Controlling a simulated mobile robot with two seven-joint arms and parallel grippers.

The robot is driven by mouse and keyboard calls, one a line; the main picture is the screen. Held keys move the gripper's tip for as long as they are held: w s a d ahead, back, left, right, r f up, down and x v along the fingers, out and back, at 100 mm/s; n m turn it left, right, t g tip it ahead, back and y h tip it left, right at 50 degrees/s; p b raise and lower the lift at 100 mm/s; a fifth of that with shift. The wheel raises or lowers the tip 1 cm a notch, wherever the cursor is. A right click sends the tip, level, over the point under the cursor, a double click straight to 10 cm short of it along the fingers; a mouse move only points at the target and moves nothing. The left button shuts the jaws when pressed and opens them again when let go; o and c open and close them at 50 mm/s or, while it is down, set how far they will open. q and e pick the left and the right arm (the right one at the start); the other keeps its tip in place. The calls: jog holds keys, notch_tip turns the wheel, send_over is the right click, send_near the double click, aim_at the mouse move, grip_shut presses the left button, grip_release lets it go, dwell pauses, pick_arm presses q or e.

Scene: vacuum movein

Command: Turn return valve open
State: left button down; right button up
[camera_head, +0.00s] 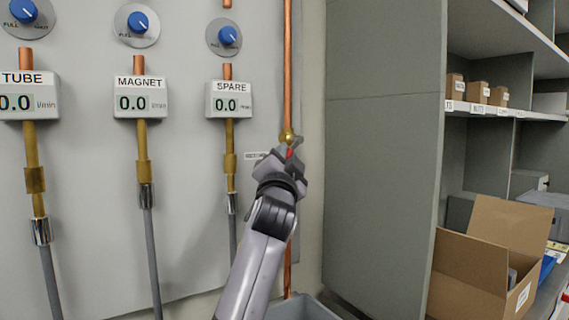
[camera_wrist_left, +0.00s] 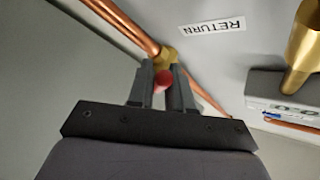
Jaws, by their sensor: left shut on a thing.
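The return valve has a brass body (camera_head: 287,136) on a vertical copper pipe (camera_head: 287,70) at the panel's right edge. The brass body also shows in the left wrist view (camera_wrist_left: 168,54). My left gripper (camera_head: 289,149) is at the valve, shut on its red handle (camera_head: 289,154). In the left wrist view the red handle (camera_wrist_left: 162,78) shows between the two fingers (camera_wrist_left: 162,86), just in front of the brass body. Most of the handle is hidden by the fingers, so its turn angle cannot be told. My right gripper is not in view.
The RETURN label (camera_wrist_left: 212,26) is on the panel beside the valve. SPARE (camera_head: 229,99), MAGNET (camera_head: 140,97) and TUBE (camera_head: 28,95) meters hang left. A grey cabinet side (camera_head: 385,150) stands close right. An open cardboard box (camera_head: 468,272) and grey bin (camera_head: 300,308) are lower.

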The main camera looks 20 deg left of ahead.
pick_arm(q)
jog(key=c, duration=1.1)
grip_release()
jog(key=shift+c, duration=0.2)
jog(key=b+v, duration=0.1)
jog(key=v, duration=0.6)
jog(key=shift+f, duration=0.1)
